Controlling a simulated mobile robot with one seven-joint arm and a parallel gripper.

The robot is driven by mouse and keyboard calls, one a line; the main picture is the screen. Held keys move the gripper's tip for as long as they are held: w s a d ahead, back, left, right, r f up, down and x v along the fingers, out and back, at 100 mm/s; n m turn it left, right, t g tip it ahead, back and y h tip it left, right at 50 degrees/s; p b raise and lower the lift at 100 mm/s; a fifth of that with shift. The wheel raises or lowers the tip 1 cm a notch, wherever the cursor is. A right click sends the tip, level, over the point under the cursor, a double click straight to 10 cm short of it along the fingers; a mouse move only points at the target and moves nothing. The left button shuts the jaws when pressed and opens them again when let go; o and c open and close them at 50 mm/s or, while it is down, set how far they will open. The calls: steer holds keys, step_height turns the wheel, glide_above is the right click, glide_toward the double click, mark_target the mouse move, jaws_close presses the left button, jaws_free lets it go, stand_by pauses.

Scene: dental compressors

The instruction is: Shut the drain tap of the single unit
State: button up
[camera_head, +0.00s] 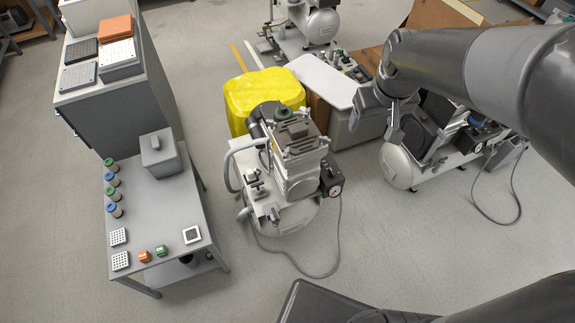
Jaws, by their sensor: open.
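A compressor (290,165) with one pump head on a pale horizontal tank (285,217) stands on the floor in the middle. It has a black box with a round gauge (335,190) on its right and small fittings on its left and front. I cannot tell which fitting is the drain tap, or its position. Another compressor (405,165) stands at the right, partly hidden by my arm. I cannot tell for certain which is the single unit. My gripper (377,120) is open and appears empty, high between these two compressors, apart from the middle one's fittings.
A grey bench (165,200) with several small containers stands left. A yellow-covered object (265,92) and a white-topped cart (322,80) stand behind the middle compressor. Cables (325,270) lie on the floor. A third compressor (305,25) is at the back. Front floor is partly clear.

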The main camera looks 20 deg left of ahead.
steer(key=w+a+f+n+g, duration=0.2)
steer(key=w+a+f+n, duration=0.15)
steer(key=a+f, duration=0.9)
steer(key=n+h, duration=0.1)
steer(key=n, duration=1.6)
glide_above(275, 213)
step_height(275, 213, down, 34)
steer(key=shift+g, duration=0.4)
step_height(275, 213, down, 10)
steer(key=shift+s+r, duration=0.1)
steer(key=shift+s, duration=0.05)
steer(key=shift+c, duration=0.5)
steer(key=c, duration=0.9)
